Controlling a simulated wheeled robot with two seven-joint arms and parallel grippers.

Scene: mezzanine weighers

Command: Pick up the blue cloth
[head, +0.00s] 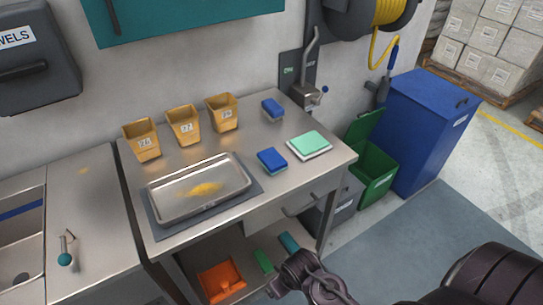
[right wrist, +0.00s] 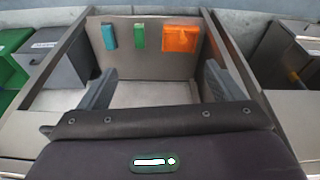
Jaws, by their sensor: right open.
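A teal-blue folded piece (head: 289,243), which looks like the blue cloth, lies on the lower shelf under the steel table, near its right end. It also shows at the upper left in the right wrist view (right wrist: 109,36). A green piece (head: 263,261) lies beside it. My right gripper (right wrist: 155,82) is open and empty, its two fingers wide apart, with the cloth beyond the left finger. In the head view my right arm reaches in from the lower right, its hand near the shelf and apart from the cloth. My left gripper is not in view.
An orange dustpan (head: 220,281) lies left of the green piece. The tabletop above holds a metal tray (head: 158,215), several tan tubs (head: 184,125), two blue blocks (head: 272,160) and a mint-green pad (head: 309,145). Bins (head: 374,184) stand right of the table; open floor lies in front.

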